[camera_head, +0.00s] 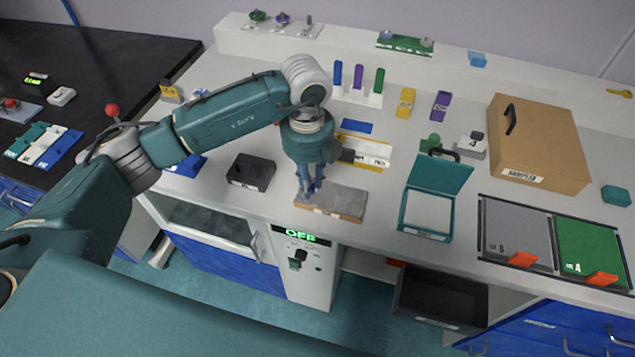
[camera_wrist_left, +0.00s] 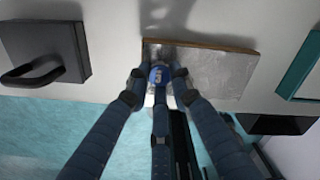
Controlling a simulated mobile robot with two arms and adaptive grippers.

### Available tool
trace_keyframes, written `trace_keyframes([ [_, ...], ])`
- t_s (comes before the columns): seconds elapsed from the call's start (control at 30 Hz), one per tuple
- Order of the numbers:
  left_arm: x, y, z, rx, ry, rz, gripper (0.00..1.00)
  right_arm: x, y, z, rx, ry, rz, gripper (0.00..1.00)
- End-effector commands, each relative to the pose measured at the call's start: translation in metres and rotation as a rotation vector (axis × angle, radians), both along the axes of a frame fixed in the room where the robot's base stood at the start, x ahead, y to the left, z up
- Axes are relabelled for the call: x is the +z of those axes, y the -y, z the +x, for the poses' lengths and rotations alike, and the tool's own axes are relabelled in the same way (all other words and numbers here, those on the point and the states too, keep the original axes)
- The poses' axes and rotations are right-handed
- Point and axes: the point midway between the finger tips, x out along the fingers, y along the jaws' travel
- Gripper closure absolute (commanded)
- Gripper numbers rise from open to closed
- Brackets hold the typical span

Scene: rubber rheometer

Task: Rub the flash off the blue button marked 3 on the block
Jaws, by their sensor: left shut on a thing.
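My left gripper (camera_head: 312,194) points down over the left end of the flat grey block (camera_head: 345,203). In the left wrist view, the gripper (camera_wrist_left: 160,90) is shut on the blue button (camera_wrist_left: 157,74), which carries a yellowish mark that looks like a 3. The button is at the left part of the block (camera_wrist_left: 222,70), near its front edge. I cannot tell whether the button touches the block. In the head view the fingers hide the button. Any flash on it is too small to make out. My right gripper is not in view.
A teal open-lidded case (camera_head: 410,228) stands to the right. Behind are a white holder with a yellow edge (camera_head: 378,150) and colored upright pieces. The counter's front edge runs close before the block.

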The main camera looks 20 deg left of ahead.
Motion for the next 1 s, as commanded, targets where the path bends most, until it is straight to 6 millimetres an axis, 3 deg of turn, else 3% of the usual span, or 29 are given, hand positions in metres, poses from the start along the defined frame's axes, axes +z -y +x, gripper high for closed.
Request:
trace_keyframes([
  [1.0, -0.002, 0.066, -0.003, -0.002, -0.001, -0.001, 1.0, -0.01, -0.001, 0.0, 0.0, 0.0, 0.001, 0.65],
])
